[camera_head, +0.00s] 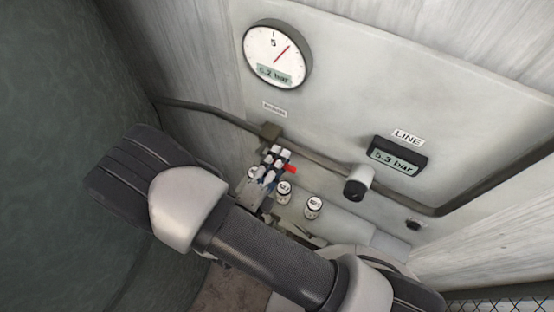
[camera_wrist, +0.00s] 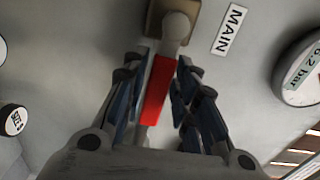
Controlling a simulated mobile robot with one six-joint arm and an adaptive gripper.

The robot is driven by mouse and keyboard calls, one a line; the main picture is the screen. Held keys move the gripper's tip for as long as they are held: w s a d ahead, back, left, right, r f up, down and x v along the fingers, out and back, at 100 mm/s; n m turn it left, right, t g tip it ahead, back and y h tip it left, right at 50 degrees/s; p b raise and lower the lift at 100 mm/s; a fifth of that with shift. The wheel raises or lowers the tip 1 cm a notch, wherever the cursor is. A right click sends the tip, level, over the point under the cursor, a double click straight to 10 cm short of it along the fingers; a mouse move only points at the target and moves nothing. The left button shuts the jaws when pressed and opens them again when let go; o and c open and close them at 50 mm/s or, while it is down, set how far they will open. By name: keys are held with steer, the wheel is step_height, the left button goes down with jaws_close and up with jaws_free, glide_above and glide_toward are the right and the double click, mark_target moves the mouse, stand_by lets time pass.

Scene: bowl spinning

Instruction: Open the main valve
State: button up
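The main valve has a brown body (camera_head: 270,131) on the dark pipe, under a small label (camera_head: 274,109). In the wrist view the body (camera_wrist: 176,22) is at the top, beside a "MAIN" label (camera_wrist: 229,30). Its red handle (camera_wrist: 158,90) lies between the blue-padded fingers of my gripper (camera_wrist: 160,78). Narrow gaps seem to show on both sides, so the fingers look open around the handle; contact is hard to judge. In the head view the red handle (camera_head: 289,169) pokes out right of my gripper (camera_head: 274,165), which hides the rest.
A "LINE" display (camera_head: 397,155) reads 5.3 bar. A dark-and-white knob (camera_head: 358,183) sits on the pipe. Small labelled round caps (camera_head: 313,207) stand close to my gripper. A panel (camera_head: 340,75) backs them.

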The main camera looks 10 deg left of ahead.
steer(key=shift+o, duration=1)
steer(key=v, duration=1.2)
